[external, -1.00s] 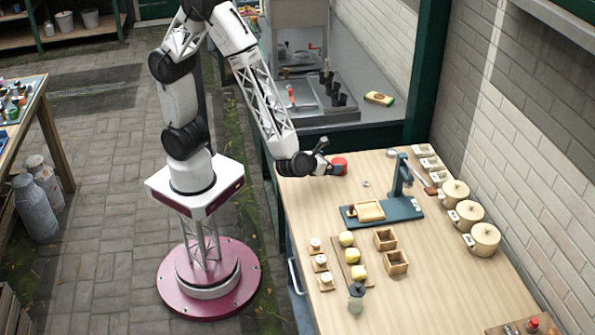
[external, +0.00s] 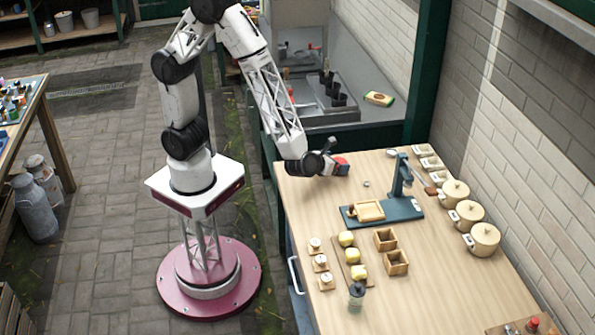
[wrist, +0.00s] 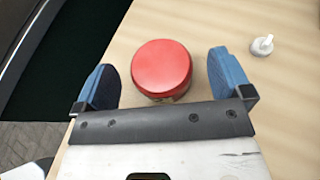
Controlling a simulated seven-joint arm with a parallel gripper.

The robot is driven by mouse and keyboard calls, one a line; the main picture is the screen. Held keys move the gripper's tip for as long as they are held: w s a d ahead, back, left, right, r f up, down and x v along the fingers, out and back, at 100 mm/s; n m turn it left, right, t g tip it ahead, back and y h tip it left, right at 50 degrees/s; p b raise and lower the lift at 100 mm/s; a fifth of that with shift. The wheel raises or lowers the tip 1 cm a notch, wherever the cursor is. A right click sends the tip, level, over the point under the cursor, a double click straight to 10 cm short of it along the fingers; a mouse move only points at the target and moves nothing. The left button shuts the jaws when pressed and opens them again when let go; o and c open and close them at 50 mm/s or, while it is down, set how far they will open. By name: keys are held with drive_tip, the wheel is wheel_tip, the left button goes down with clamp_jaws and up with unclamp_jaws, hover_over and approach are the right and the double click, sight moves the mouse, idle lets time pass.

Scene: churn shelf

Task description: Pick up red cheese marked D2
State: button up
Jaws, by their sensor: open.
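A red round cheese (wrist: 161,67) sits on the light wood table near its far left corner, partly hidden by my gripper in the external view (external: 340,160). No marking can be read on it. My gripper (wrist: 164,78) is open, with one blue fingertip on each side of the cheese in the wrist view. Gaps show between the cheese and both fingers. In the external view my gripper (external: 337,168) is low over the table at the cheese.
A small white object (wrist: 262,45) stands right of the cheese in the wrist view. A blue press stand (external: 403,210), yellow pieces on a board (external: 342,262), small wooden boxes (external: 396,263) and lidded round pots (external: 484,240) stand farther along the table. The table edge is close on the left.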

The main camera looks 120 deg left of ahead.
drive_tip(key=shift+x, duration=1.1)
drive_tip(key=c, duration=1.1)
